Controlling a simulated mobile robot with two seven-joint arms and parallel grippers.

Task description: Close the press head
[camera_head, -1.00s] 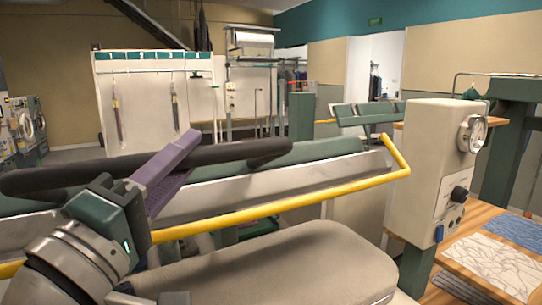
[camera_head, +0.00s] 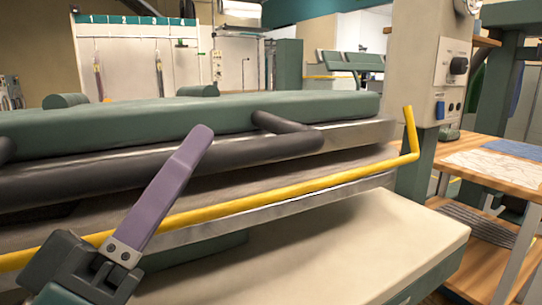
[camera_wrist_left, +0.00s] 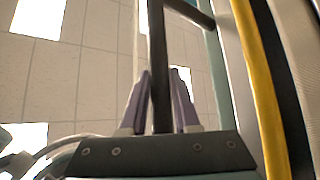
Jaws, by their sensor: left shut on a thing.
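The press head (camera_head: 190,122) is a long green-topped body with a pale metal edge, lying across the head view above the cream pad (camera_head: 350,235). A gap shows between head and pad at the right. The black handle bar (camera_head: 250,155) runs along the head's front. My left gripper (camera_head: 165,190), with purple fingers, is at this bar. In the left wrist view the black bar (camera_wrist_left: 158,70) passes between the two fingers (camera_wrist_left: 160,100), which are shut on it. The far finger is hidden in the head view. My right gripper is not in view.
A yellow rail (camera_head: 300,190) runs along the front of the press, close to my left gripper. A control box (camera_head: 445,75) stands at the right. Beside it a wooden table (camera_head: 480,180) holds folded cloths. The back wall area is farther off.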

